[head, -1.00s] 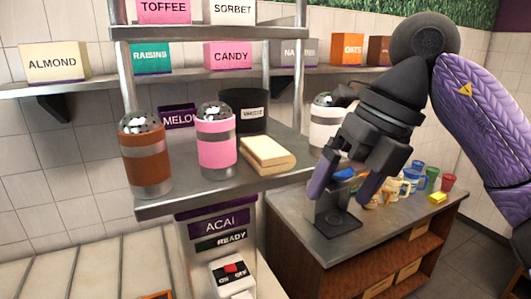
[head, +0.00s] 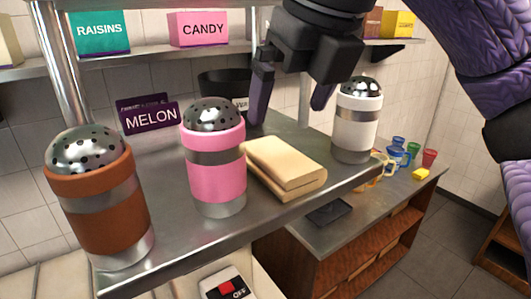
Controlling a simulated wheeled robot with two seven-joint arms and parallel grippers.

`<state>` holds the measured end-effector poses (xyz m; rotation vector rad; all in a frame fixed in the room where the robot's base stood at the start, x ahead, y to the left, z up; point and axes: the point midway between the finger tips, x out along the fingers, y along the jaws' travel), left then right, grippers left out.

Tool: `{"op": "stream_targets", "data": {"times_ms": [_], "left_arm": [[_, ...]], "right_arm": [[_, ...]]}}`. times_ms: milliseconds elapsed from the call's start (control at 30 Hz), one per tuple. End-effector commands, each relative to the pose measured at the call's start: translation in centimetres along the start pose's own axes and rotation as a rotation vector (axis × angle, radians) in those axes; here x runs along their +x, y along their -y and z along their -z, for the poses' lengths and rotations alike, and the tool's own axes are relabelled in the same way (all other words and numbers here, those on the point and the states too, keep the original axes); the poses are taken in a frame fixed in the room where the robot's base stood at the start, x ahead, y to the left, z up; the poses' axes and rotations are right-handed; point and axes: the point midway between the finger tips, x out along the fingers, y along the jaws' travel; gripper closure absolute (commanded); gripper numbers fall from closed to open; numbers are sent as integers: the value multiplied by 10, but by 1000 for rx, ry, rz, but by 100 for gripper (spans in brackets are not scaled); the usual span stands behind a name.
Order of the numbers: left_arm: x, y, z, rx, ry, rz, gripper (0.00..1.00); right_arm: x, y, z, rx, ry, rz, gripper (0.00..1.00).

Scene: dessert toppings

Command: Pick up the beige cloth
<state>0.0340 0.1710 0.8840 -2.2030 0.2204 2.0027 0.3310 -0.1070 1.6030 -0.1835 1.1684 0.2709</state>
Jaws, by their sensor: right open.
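The beige cloth (head: 285,166) lies folded on the metal shelf (head: 185,242), between a pink shaker and a white shaker. My right gripper (head: 290,105) is above and slightly behind the cloth, pointing down. Its two dark purple fingers are spread apart with nothing between them. The gripper looks apart from the cloth. My left gripper is not in view.
The pink shaker (head: 217,178) stands close to the cloth's left. The white shaker (head: 357,128) stands to its right. A brown shaker (head: 98,215) is at the shelf's left front. A black container (head: 222,84) and a MELON sign (head: 150,117) stand behind.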

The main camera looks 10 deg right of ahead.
Motion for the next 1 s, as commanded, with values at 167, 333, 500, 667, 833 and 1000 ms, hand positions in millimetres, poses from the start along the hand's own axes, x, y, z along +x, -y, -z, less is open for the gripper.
{"op": "stream_targets", "data": {"times_ms": [167, 333, 500, 667, 833, 1000], "left_arm": [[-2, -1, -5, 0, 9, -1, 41], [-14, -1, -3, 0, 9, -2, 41], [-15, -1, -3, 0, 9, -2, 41], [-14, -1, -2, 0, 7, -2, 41], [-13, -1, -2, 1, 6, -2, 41], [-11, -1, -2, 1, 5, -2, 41]], "right_arm": [[29, 0, 0, 0, -3, 0, 0], [62, 2, 1, 0, -4, -1, 0], [81, 2, 1, 0, -1, -2, 0], [81, 2, 1, 1, 0, -2, 0], [82, 2, 2, 1, 0, -2, 0], [83, 2, 2, 1, 0, -2, 0]]}}
